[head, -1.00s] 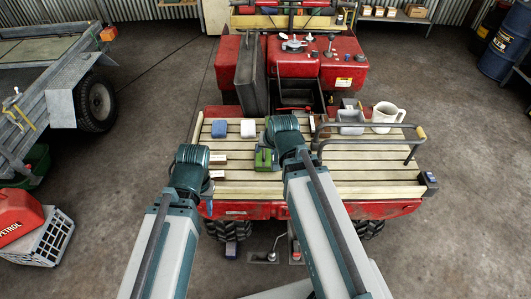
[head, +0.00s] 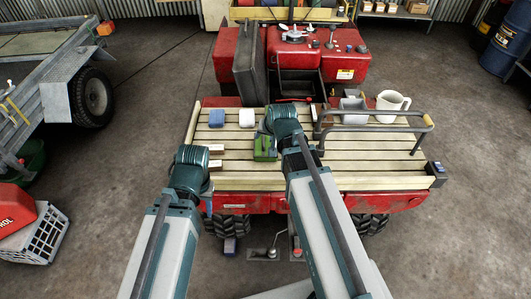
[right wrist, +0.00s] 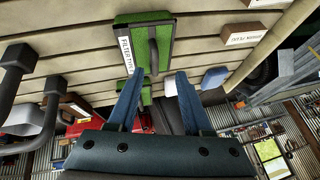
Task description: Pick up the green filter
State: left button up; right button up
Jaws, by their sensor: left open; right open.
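The green filter (head: 265,148) is a boxy green block with a dark handle, lying on the slatted wooden deck (head: 375,182). In the right wrist view the filter (right wrist: 160,48) shows a white label along one side. My right gripper (right wrist: 157,85) is open and empty, its two blue fingers pointing toward the filter, apparently with a gap between. In the head view my right wrist (head: 284,122) is beside and partly over the filter. My left gripper (head: 206,185) is left of the filter at the deck's front edge; its fingers are mostly hidden by its wrist.
A blue block (head: 217,118) and a white block (head: 247,118) lie behind the filter. Small labelled wooden blocks (head: 215,149) lie to its left. A grey rail (head: 372,117), a grey container (head: 353,106) and a white jug (head: 392,104) are on the right. The deck's front right is clear.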

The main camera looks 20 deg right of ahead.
aim_at(264, 139)
jog(key=shift+w+d+b+x, duration=0.1)
jog(key=shift+d+b+x, duration=0.05)
jog(key=shift+b+x, duration=0.65)
jog(key=shift+w+d+b+x, duration=0.15)
jog(key=shift+b+x, duration=0.45)
jog(key=shift+x, duration=0.45)
jog(key=shift+d+b+x, duration=0.2)
jog(key=shift+b+x, duration=0.5)
jog(key=shift+x, duration=0.2)
jog(key=shift+r, duration=0.2)
jog(key=shift+c, duration=0.2)
grip_shut()
